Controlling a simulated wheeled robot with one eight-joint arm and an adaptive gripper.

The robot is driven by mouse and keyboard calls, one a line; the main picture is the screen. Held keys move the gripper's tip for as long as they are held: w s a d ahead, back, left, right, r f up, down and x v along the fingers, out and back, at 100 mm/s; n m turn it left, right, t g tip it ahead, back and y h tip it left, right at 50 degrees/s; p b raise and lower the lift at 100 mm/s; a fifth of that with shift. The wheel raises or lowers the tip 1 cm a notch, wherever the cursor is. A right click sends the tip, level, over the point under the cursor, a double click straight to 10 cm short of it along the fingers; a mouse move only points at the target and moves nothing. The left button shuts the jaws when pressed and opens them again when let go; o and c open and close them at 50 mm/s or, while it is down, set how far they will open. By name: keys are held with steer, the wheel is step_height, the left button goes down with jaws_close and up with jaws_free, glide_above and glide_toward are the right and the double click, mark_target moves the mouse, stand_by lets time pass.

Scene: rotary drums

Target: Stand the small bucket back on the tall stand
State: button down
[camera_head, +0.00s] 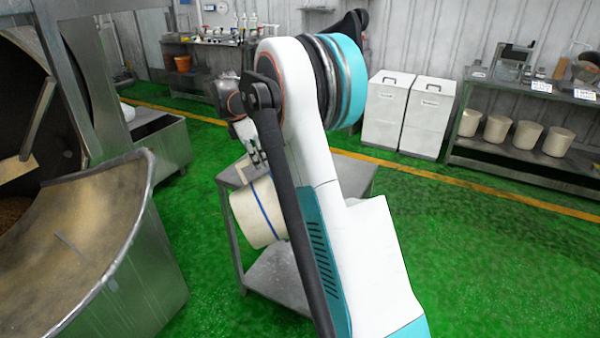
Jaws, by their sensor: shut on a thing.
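A cream small bucket (257,213) with a blue band is tilted in the middle of the view, partly behind my arm. My gripper (258,160) is at its upper edge and shut on it; the fingertips are small and partly hidden. The grey metal stand (228,179) is behind and beside the bucket, with a top plate and a lower shelf. My arm covers much of its top. I cannot tell whether the bucket touches the stand.
A large metal drum with a chute (90,230) fills the left side. A metal bin (165,145) stands behind it. White bins (402,110) and a shelf (520,165) with several cream buckets (527,136) are at the back right. Green floor (470,260) is clear at the right.

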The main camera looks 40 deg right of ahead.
steer(key=shift+w+d+r+n+h, duration=0.25)
steer(key=shift+d+r+n+h, duration=0.15)
steer(key=shift+d+n+h, duration=0.35)
steer(key=w+d+r+n+t+h+b, duration=0.2)
steer(key=w+d+r+n+t+h, duration=0.3)
steer(key=d+r+n+t, duration=0.5)
steer(key=shift+w+d+n+t, duration=0.15)
steer(key=shift+w+n+t, duration=0.15)
steer(key=shift+n+t, duration=2.15)
steer(key=shift+r+m+t, duration=0.1)
steer(key=shift+m+t, duration=0.45)
steer(key=shift+m, duration=0.15)
step_height(320, 180, down, 20)
steer(key=b, duration=0.7)
